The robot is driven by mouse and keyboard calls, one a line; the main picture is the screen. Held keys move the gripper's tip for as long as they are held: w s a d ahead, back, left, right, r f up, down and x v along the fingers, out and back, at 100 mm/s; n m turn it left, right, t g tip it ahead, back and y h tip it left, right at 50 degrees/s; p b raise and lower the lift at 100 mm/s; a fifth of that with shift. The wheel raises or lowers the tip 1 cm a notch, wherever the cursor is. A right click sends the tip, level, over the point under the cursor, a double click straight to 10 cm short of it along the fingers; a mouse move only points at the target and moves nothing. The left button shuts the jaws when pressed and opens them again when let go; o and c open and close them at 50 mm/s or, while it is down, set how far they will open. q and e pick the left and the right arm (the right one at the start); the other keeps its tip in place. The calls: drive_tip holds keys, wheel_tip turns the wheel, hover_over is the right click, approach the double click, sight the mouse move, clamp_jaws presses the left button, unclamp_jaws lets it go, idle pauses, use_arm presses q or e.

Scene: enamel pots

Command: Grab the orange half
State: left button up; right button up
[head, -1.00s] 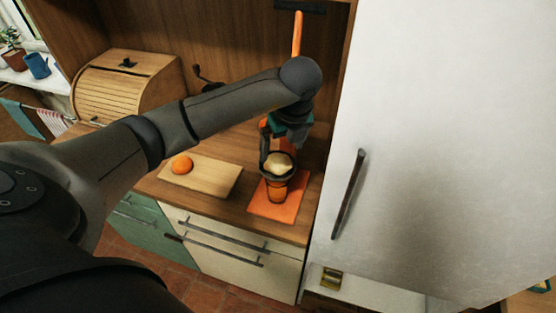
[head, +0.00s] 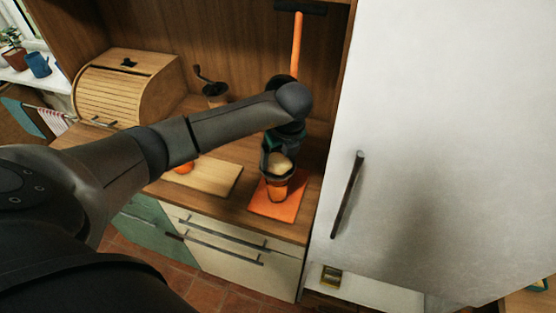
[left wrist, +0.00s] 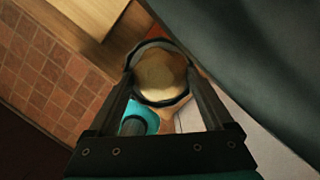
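A pale, rounded piece (head: 280,162), which looks like an orange half, sits in the dark cup of the citrus press, above an orange glass (head: 277,190). The piece also shows in the left wrist view (left wrist: 160,77), inside a dark ring. My left gripper (head: 279,150) is right above the cup; it also shows in the left wrist view (left wrist: 160,75), its fingers wide apart on either side of the piece. Whether they touch it I cannot tell. Another orange piece (head: 184,168) lies on the cutting board (head: 215,180), partly hidden by my arm. My right gripper is not in view.
The press's orange lever (head: 297,45) stands upright behind. A grinder (head: 215,92) and a roll-top bread box (head: 125,88) stand at the back. A tall white door (head: 430,130) closes off the right side.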

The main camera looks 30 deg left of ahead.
use_arm(q)
drive_tip(key=c, duration=0.7)
drive_tip(key=shift+c, duration=0.2)
